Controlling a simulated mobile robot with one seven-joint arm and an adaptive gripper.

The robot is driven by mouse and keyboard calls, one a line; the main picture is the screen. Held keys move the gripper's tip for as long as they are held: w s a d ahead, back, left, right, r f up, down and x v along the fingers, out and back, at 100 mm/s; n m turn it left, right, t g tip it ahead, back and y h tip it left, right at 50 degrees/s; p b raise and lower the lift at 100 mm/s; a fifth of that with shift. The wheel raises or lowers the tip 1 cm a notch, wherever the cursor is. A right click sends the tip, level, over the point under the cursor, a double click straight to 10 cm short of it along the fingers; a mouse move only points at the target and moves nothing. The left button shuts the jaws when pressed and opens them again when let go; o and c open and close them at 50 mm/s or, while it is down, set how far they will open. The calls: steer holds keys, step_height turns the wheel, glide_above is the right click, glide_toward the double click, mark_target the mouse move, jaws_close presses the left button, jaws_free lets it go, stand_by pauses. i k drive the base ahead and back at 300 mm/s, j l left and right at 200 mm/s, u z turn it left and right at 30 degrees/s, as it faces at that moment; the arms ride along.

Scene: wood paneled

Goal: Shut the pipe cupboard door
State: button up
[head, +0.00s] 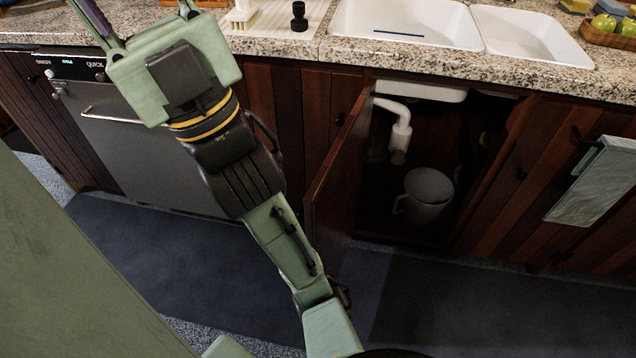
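The pipe cupboard under the sink stands open. Its dark wooden door (338,185) is hinged on the left and swung out towards me, seen almost edge-on. Inside are a white drain pipe (400,133) and a large white jug-like vessel (430,188) with a handle on the cupboard floor. My gripper (135,8) is at the upper left, above the counter edge by the dishwasher, to the left of the door and clear of it. Its two fingers are spread wide; their tips run out of the top of the picture. Nothing shows between them except counter.
A dishwasher (150,150) with a bar handle is left of the cupboard. The speckled counter (300,50) overhangs the cupboard fronts and holds a white double sink (405,25). A towel (595,180) hangs at the right. Dark mats (450,300) cover the floor.

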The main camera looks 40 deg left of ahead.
mark_target(329, 213)
steer(key=j+z, duration=0.15)
steer(key=j, duration=1.7)
steer(key=k+j+u, duration=0.3)
steer(key=k, duration=0.2)
steer(key=k+l, duration=0.05)
steer(key=l, duration=0.05)
